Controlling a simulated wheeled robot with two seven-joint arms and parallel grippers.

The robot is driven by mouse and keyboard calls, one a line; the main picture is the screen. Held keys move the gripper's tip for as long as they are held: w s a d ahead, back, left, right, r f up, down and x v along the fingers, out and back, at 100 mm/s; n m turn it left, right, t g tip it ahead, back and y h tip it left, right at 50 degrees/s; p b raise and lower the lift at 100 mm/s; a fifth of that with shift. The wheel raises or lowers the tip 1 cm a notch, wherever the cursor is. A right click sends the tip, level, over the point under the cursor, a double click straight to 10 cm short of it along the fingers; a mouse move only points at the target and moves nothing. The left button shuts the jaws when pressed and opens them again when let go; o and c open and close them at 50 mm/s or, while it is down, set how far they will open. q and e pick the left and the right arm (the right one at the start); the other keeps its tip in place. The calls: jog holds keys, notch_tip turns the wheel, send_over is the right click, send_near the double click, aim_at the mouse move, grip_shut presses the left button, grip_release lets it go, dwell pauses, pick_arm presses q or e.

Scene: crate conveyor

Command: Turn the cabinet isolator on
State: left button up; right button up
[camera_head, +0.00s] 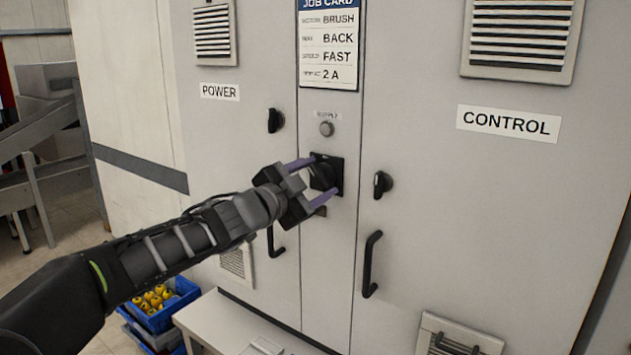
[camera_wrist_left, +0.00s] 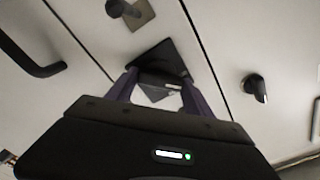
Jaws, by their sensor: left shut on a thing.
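The cabinet isolator (camera_head: 323,174) is a black rotary handle on a dark square plate. It sits on the narrow middle panel, below a round grey knob or lamp (camera_head: 326,128) with a small label. My left gripper (camera_head: 322,180) is shut on the isolator handle, one purple finger above it and one below. In the left wrist view the dark plate (camera_wrist_left: 160,58) shows between the fingers. The handle is partly hidden by my gripper, and its exact angle cannot be told. My right gripper is not in view.
The POWER door has a black latch (camera_head: 275,120) and a pull handle (camera_head: 273,240). The CONTROL door has a latch (camera_head: 382,184) and a pull handle (camera_head: 371,264). A job card (camera_head: 328,45) hangs above. A blue crate (camera_head: 160,305) of yellow items and a pale bench (camera_head: 225,325) stand below.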

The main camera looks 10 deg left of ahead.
pick_arm(q)
jog(key=m+b, duration=0.1)
jog(key=m, duration=0.3)
jog(key=shift+f+m, duration=0.1)
jog(key=shift+m, duration=0.2)
jog(key=m, duration=0.4)
jog(key=shift+b, duration=0.4)
jog(key=o, duration=1.4)
jog(key=shift+c, duration=0.2)
jog(key=shift+s, duration=0.15)
jog(key=v, duration=0.7)
jog(key=shift+s, duration=0.3)
